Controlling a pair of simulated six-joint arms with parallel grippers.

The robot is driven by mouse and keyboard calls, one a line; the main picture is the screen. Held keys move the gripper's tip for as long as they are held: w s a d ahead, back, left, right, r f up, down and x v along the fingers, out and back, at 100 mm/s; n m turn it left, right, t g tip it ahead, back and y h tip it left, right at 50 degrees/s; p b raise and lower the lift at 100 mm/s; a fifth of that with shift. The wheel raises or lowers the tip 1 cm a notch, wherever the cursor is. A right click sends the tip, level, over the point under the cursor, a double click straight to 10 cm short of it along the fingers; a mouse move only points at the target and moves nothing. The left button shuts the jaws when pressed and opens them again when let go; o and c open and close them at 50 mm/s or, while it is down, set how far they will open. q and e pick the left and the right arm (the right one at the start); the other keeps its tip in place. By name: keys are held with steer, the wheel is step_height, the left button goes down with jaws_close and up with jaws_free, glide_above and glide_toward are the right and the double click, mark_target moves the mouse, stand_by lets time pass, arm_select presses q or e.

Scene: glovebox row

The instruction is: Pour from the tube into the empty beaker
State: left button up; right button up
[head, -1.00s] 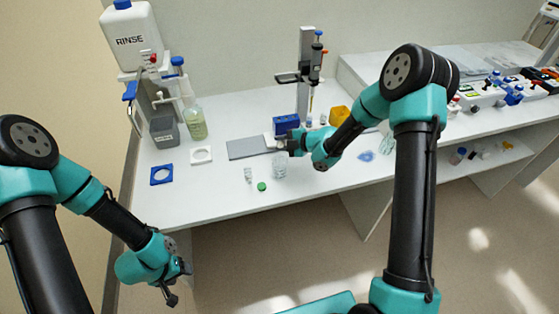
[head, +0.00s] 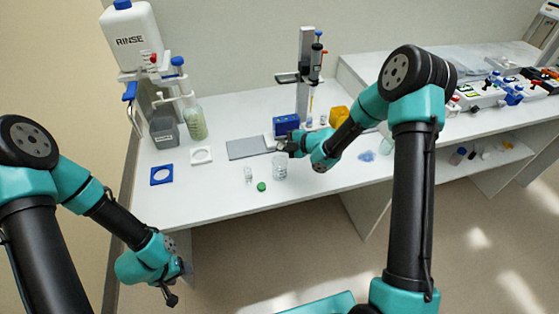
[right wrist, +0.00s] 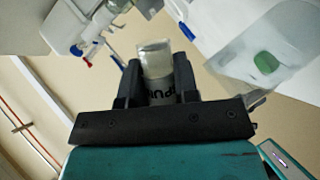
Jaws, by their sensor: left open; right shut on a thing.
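A clear beaker (head: 280,168) stands upright near the front of the white bench. A smaller clear vessel (head: 248,175) stands left of it. A green cap (head: 262,187) lies between them, nearer the front edge. My right gripper (head: 279,146) is just behind and above the beaker. In the right wrist view it is shut on a clear tube with dark lettering (right wrist: 156,60). A large translucent vessel and the green cap (right wrist: 265,62) show to its right. My left gripper (head: 175,290) is open and empty, off the bench's front left.
A RINSE container (head: 131,42), a wash bottle (head: 195,122) and a grey box (head: 164,132) stand at the back left. A blue frame (head: 161,175) and a white one (head: 201,155) lie in front. A pipette stand (head: 304,70) and a blue rack (head: 286,124) are behind my right gripper.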

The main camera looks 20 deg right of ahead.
steer(key=shift+f+n+t, duration=0.25)
steer(key=shift+n+t, duration=0.05)
stand_by(1.1)
steer(key=shift+r+n+t, duration=0.75)
steer(key=shift+n+t, duration=0.05)
steer(key=shift+n, duration=0.5)
stand_by(4.7)
steer(key=shift+f+m+g, duration=0.65)
steer(key=shift+m+g, duration=0.05)
steer(key=shift+m, duration=0.5)
